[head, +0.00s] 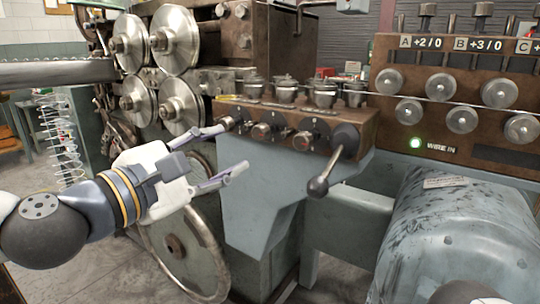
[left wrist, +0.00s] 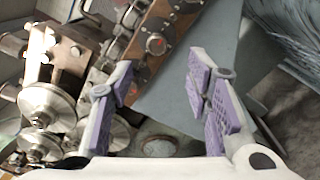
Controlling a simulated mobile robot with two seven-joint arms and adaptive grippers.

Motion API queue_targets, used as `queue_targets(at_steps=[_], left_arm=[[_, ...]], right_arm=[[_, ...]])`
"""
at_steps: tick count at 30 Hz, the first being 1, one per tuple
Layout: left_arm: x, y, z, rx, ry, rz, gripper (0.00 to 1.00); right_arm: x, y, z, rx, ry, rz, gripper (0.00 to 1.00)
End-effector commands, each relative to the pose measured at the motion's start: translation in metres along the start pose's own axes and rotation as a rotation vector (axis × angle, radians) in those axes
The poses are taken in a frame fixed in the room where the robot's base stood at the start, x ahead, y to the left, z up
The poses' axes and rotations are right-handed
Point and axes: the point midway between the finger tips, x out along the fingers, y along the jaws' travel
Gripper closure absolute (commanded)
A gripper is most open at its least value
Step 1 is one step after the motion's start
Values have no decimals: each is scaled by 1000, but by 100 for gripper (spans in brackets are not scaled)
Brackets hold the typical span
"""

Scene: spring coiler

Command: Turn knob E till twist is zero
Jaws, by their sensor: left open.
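A row of dark knobs sits on the front of the brown block (head: 370,125), among them a left knob (head: 227,123), a middle knob (head: 261,131) and a right knob (head: 302,142). I cannot read which one is E, and no twist readout is legible. My left gripper (head: 234,149) is open and empty, its fingers pointing at the left part of this row from just in front and below. The upper fingertip overlaps the left knob in the picture; contact cannot be told. In the left wrist view, a round knob (left wrist: 156,44) shows beyond and between the open fingers (left wrist: 162,68).
A lever with a dark ball (head: 318,187) juts out right of the knobs. Steel feed rollers (head: 174,38) stand at the left, above a large handwheel (head: 195,245). A panel marked A, B and C (head: 470,45) and a blue-grey housing (head: 455,240) fill the right.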

Motion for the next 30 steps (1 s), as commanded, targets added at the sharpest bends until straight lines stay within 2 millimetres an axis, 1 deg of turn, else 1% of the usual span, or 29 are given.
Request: queue_targets(at_steps=[2, 4, 9, 12, 15, 18, 20, 27, 29, 30], left_arm=[[7, 5, 2, -5, -4, 11, 55], [20, 5, 3, -3, -5, 9, 55], [65, 5, 3, 0, -4, 8, 55], [88, 5, 3, -2, -4, 8, 55], [105, 5, 3, -1, -3, 7, 55], [116, 5, 3, -2, -3, 7, 55], [119, 5, 3, -2, -3, 7, 55], [120, 4, 3, -2, -4, 6, 55], [120, 4, 3, -2, -4, 6, 69], [120, 4, 3, -2, -3, 6, 78]], right_arm=[[0, 0, 0, 0, 0, 0, 0], [0, 0, 0, -1, 0, 0, 0], [-1, 0, 0, -1, 1, 0, 0], [-1, 0, 0, 0, 2, 0, 0], [-1, 0, 0, 0, 3, 0, 0], [-1, 0, 0, 0, 3, 0, 0], [-1, 0, 0, 0, 3, 0, 0], [-1, 0, 0, -1, 3, 0, 0], [-1, 0, 0, 0, 3, 0, 0], [-1, 0, 0, -1, 3, 0, 0]])
